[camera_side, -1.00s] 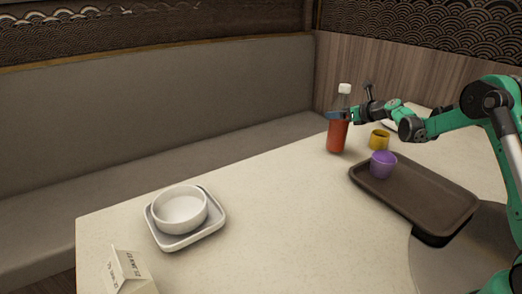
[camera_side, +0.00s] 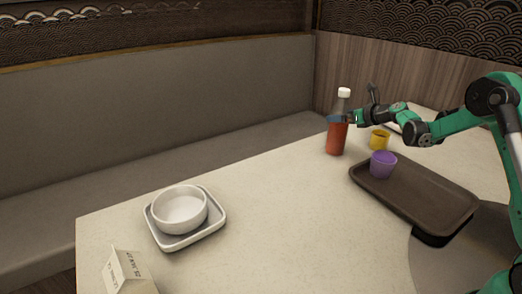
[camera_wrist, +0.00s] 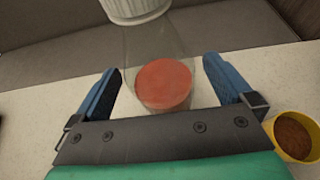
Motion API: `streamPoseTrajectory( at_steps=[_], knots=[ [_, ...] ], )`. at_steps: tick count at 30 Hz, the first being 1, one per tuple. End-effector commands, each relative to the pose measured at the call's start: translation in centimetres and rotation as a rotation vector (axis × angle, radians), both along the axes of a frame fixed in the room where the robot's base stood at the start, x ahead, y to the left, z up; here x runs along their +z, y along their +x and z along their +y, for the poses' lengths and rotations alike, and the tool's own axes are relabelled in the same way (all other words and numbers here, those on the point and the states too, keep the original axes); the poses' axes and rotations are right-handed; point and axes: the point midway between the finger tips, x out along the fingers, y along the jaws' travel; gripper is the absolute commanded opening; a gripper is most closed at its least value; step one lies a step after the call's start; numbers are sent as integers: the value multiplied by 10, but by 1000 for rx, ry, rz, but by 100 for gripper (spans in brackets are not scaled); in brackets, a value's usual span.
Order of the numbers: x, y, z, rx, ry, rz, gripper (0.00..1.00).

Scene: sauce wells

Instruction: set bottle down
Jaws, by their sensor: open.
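The bottle (camera_side: 337,139) has a white cap, a clear upper part and red sauce in it. It stands upright on the table near the far edge in the side view. In the wrist view the bottle (camera_wrist: 164,84) is between the two blue fingers, with a gap on each side. My gripper (camera_wrist: 162,85) is open around the bottle. In the side view my gripper (camera_side: 339,118) is at the bottle's upper half, coming from the right.
A yellow cup (camera_side: 379,140) with brown content, also in the wrist view (camera_wrist: 296,137), stands right of the bottle. A purple cup (camera_side: 383,165) is on the dark tray (camera_side: 440,205). A white bowl (camera_side: 180,209) on a white dish (camera_side: 216,222) and a carton (camera_side: 128,272) are front left. The table's middle is clear.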

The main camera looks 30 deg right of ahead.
Motion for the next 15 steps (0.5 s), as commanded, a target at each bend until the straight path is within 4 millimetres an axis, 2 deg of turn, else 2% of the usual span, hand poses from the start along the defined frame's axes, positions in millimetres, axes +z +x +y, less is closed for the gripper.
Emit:
streamPoseTrajectory(
  at_steps=[9,15],
  knots=[
    [25,-60,-1,-4,1,-1,100],
    [36,-88,0,-3,1,0,100]
  ],
)
